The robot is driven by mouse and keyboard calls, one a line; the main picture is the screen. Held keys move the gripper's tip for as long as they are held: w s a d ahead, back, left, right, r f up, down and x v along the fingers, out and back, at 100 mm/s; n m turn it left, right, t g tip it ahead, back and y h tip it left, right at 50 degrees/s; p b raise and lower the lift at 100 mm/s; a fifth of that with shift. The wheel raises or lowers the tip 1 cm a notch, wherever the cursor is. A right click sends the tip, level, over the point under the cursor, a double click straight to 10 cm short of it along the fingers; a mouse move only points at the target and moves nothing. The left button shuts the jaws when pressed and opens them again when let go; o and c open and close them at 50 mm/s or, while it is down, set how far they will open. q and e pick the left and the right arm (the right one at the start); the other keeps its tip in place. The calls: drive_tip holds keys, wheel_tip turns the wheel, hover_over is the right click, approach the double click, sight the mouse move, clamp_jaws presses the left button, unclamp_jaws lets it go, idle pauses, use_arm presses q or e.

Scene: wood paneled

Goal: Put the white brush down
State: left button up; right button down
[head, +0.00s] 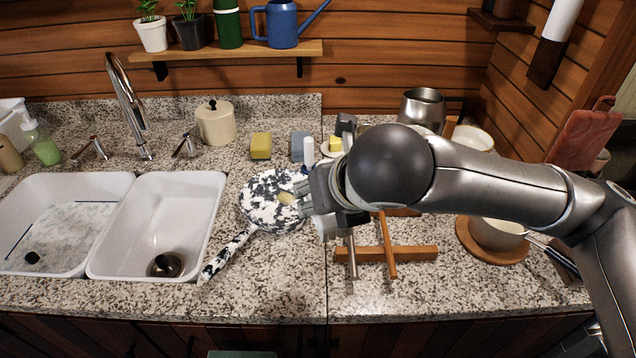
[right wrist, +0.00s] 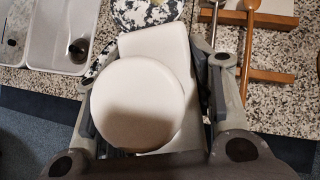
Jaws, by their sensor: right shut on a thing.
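My right gripper (head: 322,200) reaches in from the right above the counter, just right of the speckled pan. In the right wrist view, its fingers (right wrist: 150,95) are shut on the white brush (right wrist: 138,105), which shows as a broad round white end with a flat white part behind it. In the head view the gripper hides most of the brush; a small white part (head: 326,228) shows below the fingers. I cannot tell whether the brush touches the counter. My left gripper is not in view.
The black-and-white speckled pan (head: 262,212) lies close left of the gripper. A wooden rack (head: 410,254) stands to the right, near a pot (head: 497,236) on a round board. A double sink (head: 207,225) is at left. Bare counter (head: 275,285) shows at the front.

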drive_tip(key=f+n+g+y, duration=0.1)
drive_tip(key=n, duration=0.1)
drive_tip(key=d+f+n+y, duration=0.1)
drive_tip(key=n, duration=0.1)
drive_tip(key=s+d+f+n+g+y, duration=0.1)
drive_tip(key=n, duration=0.1)
drive_tip(key=shift+f+g+y, duration=0.3)
drive_tip(key=shift+f, duration=0.1)
drive_tip(key=shift+s+d+f+n+g+y, duration=0.25)
drive_tip(key=shift+f+n+g, duration=0.4)
drive_tip(key=shift+n, duration=0.5)
drive_tip(key=shift+s+d+f+n+g+y, duration=0.15)
drive_tip(key=shift+d+f+n+g+y, duration=0.15)
drive_tip(key=shift+f+n+g, duration=0.6)
drive_tip(key=shift+s+d+f+n+g+y, duration=0.25)
drive_tip(key=shift+n+g, duration=0.3)
drive_tip(key=shift+n, duration=0.8)
drive_tip(key=shift+d, duration=0.15)
